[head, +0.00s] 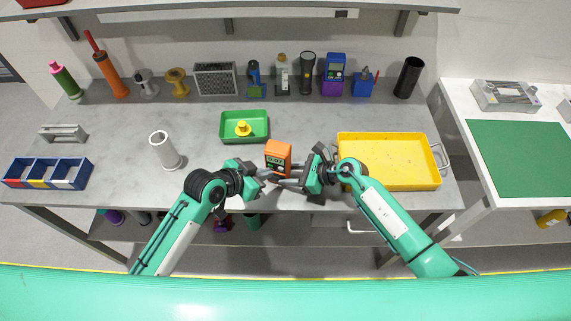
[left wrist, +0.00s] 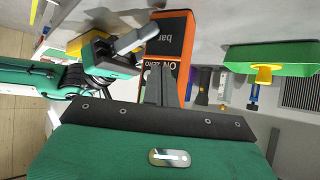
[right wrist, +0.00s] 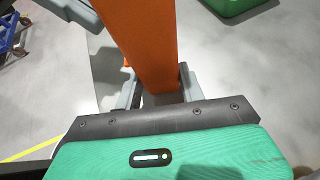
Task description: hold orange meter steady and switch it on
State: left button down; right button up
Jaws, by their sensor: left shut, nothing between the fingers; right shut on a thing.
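The orange meter (head: 279,147) stands near the front edge of the grey bench, between my two grippers. Its dark front panel has a small display with digits, too small to read surely. My right gripper (head: 288,180) is shut on the meter's lower body; in the right wrist view its fingers lie on both sides of the orange case (right wrist: 145,45). My left gripper (head: 266,178) is shut and empty, its fingertips close to the meter's front. In the left wrist view the closed fingers (left wrist: 160,85) cover part of the meter's panel (left wrist: 168,45), beside an ON/ZERO label. Contact cannot be told.
A green tray (head: 229,137) with a yellow piece is behind the meter. A yellow tray (head: 390,185) is at right. A white cylinder (head: 165,150) stands at left. Several tools line the back of the bench. Bare bench lies between the trays.

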pick_arm(q)
jog(key=shift+s+a, duration=0.1)
jog(key=shift+s, duration=0.3)
jog(key=s, duration=0.2)
jog(key=s+a, duration=0.1)
jog(key=s, duration=0.2)
jog(key=shift+s+a, duration=0.35)
pick_arm(e)
jog(key=o, duration=0.8)
jog(key=shift+o, duration=0.2)
